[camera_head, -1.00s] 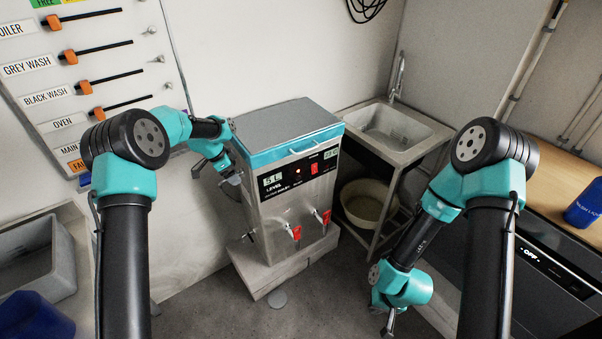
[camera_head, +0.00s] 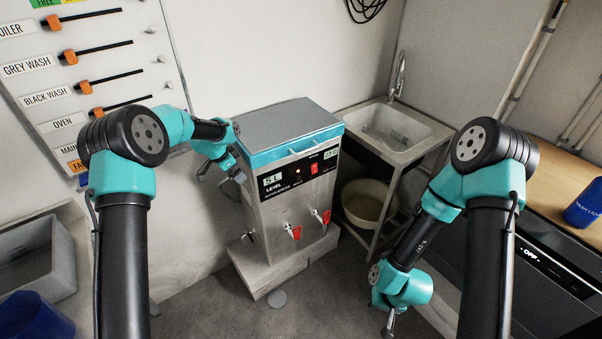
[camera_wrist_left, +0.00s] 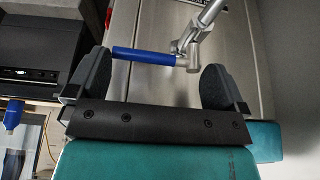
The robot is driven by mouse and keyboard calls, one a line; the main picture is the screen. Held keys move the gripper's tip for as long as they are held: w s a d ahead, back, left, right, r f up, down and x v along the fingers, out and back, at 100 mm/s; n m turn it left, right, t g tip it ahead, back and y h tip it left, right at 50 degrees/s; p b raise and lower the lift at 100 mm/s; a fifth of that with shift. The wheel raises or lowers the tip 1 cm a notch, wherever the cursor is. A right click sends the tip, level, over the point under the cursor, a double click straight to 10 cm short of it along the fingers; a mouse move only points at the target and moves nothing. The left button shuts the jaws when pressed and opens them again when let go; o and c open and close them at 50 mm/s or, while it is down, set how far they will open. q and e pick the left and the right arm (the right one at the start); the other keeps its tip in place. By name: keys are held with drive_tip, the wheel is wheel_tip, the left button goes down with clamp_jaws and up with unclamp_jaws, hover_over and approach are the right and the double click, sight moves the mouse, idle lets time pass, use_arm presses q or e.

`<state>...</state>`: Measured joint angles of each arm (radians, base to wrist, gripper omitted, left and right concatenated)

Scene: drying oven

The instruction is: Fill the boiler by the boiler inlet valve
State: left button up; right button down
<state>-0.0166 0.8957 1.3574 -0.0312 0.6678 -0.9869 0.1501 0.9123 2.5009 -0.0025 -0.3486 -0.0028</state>
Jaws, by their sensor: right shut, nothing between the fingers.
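The boiler (camera_head: 297,205) is a steel box with a grey lid, and its display (camera_head: 272,180) reads 5 L. In the left wrist view, the inlet valve (camera_wrist_left: 192,48) is a metal fitting with a blue handle (camera_wrist_left: 142,55) on the boiler's side. My left gripper (camera_head: 222,178) is at the boiler's left side. Its fingers are wide apart in the left wrist view (camera_wrist_left: 155,80), with the handle lying across the gap near their tips; contact is unclear. My right gripper (camera_head: 388,326) is shut and empty, low in front of the sink stand, its tips partly unclear.
Two red-handled taps (camera_head: 294,232) are on the boiler's front, and it stands on a pale block (camera_head: 268,282). A sink (camera_head: 396,128) with a basin (camera_head: 366,200) below is to the right. A label board (camera_head: 100,60) hangs at left. A dark oven (camera_head: 550,275) is at right.

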idle(0.3)
use_arm(q)
drive_tip(key=v, duration=1.7)
drive_tip(key=shift+r, duration=0.2)
drive_tip(key=shift+f, duration=0.1)
drive_tip(key=s+d+f+n, duration=0.1)
drive_tip(key=s+f+n, duration=0.1)
drive_tip(key=s+f, duration=0.5)
drive_tip(key=s+d+f+n+g, duration=0.1)
drive_tip(key=s+d+f+n, duration=0.15)
drive_tip(key=f, duration=0.75)
drive_tip(key=s+f+n, duration=0.2)
drive_tip(key=s+f, duration=0.3)
drive_tip(key=f, duration=0.4)
drive_tip(key=s+d+f+n, duration=0.1)
drive_tip(key=s+f+n, duration=0.2)
drive_tip(key=s, duration=0.8)
drive_tip(key=s+d+f+n, duration=0.1)
drive_tip(key=s+f+n, duration=0.2)
drive_tip(key=s, duration=0.8)
wheel_tip(320, 180, down, 3)
drive_tip(key=shift+s+d+r+g, duration=0.2)
drive_tip(key=shift+s+d+g, duration=0.05)
drive_tip(key=shift+s+g, duration=0.15)
